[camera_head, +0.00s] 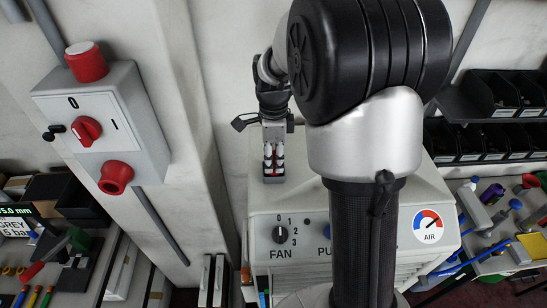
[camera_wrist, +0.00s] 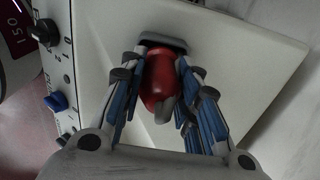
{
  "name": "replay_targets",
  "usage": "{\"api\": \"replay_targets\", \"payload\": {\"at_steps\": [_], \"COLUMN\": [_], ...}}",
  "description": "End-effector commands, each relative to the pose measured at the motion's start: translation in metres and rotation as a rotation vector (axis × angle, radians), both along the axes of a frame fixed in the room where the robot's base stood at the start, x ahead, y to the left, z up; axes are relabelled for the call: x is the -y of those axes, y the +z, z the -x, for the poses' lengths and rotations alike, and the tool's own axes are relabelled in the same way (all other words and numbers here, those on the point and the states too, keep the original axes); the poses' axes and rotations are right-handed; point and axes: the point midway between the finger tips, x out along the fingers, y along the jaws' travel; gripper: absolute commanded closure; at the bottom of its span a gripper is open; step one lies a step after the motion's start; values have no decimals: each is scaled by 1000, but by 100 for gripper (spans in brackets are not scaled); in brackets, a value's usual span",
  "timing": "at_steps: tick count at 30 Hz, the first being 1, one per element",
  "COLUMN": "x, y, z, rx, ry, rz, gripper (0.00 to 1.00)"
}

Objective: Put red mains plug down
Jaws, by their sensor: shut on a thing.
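The red mains plug (camera_wrist: 161,80) sits between the fingers of my gripper (camera_wrist: 159,68) in the wrist view. The fingers are shut on its two sides. Its far end meets or lies just over a dark grey block (camera_wrist: 163,43) on the pale cabinet top; I cannot tell whether it touches. In the head view my gripper (camera_head: 273,152) points down over the back left of the cabinet top. Small red patches show between its fingers, and most of the plug is hidden there.
The pale cabinet (camera_head: 340,212) has a FAN dial (camera_head: 280,234) and an AIR gauge (camera_head: 429,226). A grey wall switch box (camera_head: 107,120) with red parts hangs at left. Black bins (camera_head: 490,143) and a cluttered bench are at right. My arm hides the cabinet's middle.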

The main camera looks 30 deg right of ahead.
Motion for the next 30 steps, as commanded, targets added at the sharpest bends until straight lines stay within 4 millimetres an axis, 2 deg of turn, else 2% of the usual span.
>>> {"api": "replay_targets", "payload": {"at_steps": [7,8,16,26,30], "x": [0,0,0,0,0], "y": [-1,-1,-1,1,12], "z": [0,0,0,0,-1], "rx": [0,0,0,0,2], "ry": [0,0,0,0,0], "rz": [0,0,0,0,1], "gripper": [100,70,52,50,50]}}
